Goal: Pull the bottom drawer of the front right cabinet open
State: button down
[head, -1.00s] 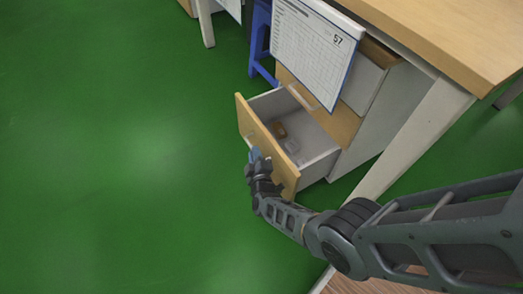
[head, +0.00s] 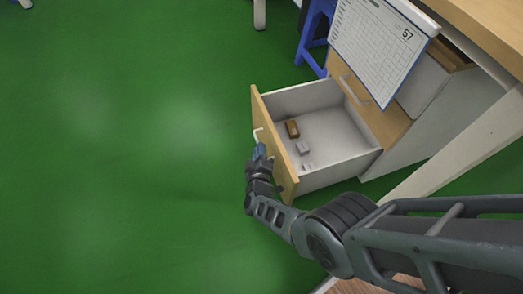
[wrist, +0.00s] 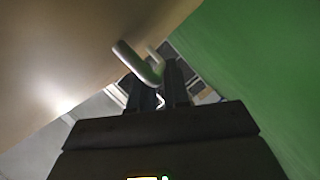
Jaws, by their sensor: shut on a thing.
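The bottom drawer (head: 326,128) of the white cabinet (head: 440,130) stands pulled well out, with its wooden front (head: 274,150) facing left. My gripper (head: 260,153) is at the outer side of that front, at its handle. In the wrist view my gripper (wrist: 158,92) has its fingers closed around the silver bar handle (wrist: 140,65). The handle (head: 256,136) shows partly in the head view; the rest is hidden behind my gripper. Inside the drawer lie a brown block (head: 292,129) and small pale blocks (head: 302,147).
A desk (head: 485,30) is above the cabinet, its white leg (head: 465,150) near my arm. A sheet board (head: 378,45) marked 57 hangs before the upper drawers. A blue stool (head: 313,35) stands behind. Green floor to the left is clear.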

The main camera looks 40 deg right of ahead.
jog(key=c, duration=1.2)
grip_release()
jog(key=p+v, duration=0.4)
jog(key=v, duration=0.3)
jog(key=shift+s+a+r, duration=0.1)
jog(key=shift+s+a, duration=0.1)
jog(key=shift+s, duration=0.15)
